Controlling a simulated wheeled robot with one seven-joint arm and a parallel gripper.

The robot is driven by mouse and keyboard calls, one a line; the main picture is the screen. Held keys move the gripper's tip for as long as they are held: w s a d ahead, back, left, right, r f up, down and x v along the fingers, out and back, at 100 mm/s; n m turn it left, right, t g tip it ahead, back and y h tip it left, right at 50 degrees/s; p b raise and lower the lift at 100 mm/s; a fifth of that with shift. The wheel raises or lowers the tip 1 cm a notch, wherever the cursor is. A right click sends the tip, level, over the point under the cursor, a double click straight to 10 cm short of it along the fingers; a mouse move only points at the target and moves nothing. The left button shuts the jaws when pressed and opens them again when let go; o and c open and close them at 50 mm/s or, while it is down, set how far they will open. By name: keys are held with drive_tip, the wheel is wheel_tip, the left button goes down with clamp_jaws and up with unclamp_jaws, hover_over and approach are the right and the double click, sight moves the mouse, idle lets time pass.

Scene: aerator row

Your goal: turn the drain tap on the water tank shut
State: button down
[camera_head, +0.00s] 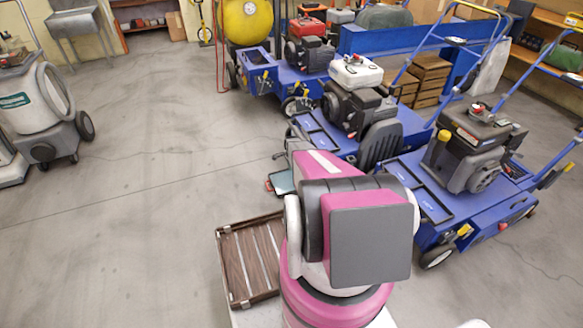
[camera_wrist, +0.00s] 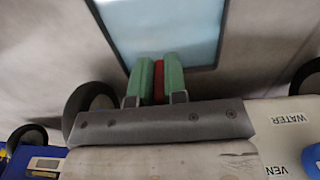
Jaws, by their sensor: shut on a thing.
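In the wrist view my gripper (camera_wrist: 155,82) has two green fingers closed on a narrow red piece (camera_wrist: 159,82), which appears to be the tap's handle. Only a strip of it shows between the fingers; the tap's body and the handle's angle cannot be made out. A pale surface marked "WATER" (camera_wrist: 290,137), upside down at the lower right, appears to be part of the water tank. In the head view my pink and grey arm hides the gripper and the tap.
A shallow pan with a pale blue inside (camera_wrist: 168,28) lies beyond the fingers; it also shows in the head view (camera_head: 283,183). Blue aerators (camera_head: 345,135) stand in a row to the right. A slatted brown crate (camera_head: 250,258) is beside my arm.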

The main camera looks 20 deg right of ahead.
drive_tip(key=c, duration=1.2)
unclamp_jaws()
drive_tip(key=shift+o, duration=0.2)
drive_tip(key=shift+r, duration=0.15)
wheel_tip(320, 180, up, 10)
drive_tip(key=shift+r, duration=0.25)
